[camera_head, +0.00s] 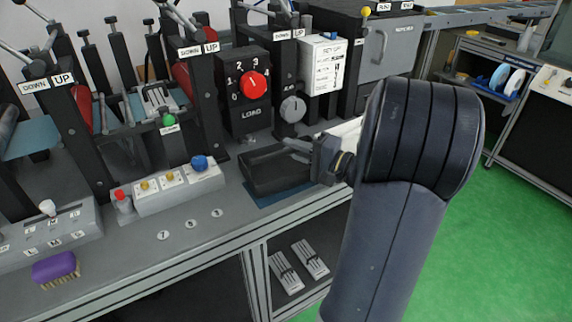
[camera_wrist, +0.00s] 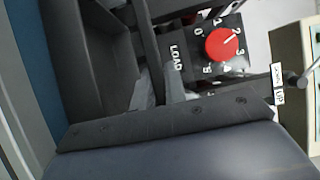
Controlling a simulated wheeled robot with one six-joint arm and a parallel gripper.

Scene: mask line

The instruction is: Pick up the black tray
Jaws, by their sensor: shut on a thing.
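The black tray (camera_head: 268,174) sits at the front of the grey workbench, over a blue mat (camera_head: 268,195), below the load dial. I cannot tell whether it touches the mat. My gripper (camera_head: 300,150) reaches in from the right and is shut on the tray's right-hand edge. In the wrist view the tray (camera_wrist: 88,60) fills the upper left, with its hollow inside showing. There my gripper (camera_wrist: 165,88) has its grey fingers at the tray's wall. The tray looks empty, but its far part is cut off in the wrist view.
The black load box with a red dial (camera_head: 254,86) stands right behind the tray. A button panel (camera_head: 170,188) with a blue knob is to its left. A purple brush (camera_head: 56,268) lies at the front left. Green floor (camera_head: 500,240) is clear on the right.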

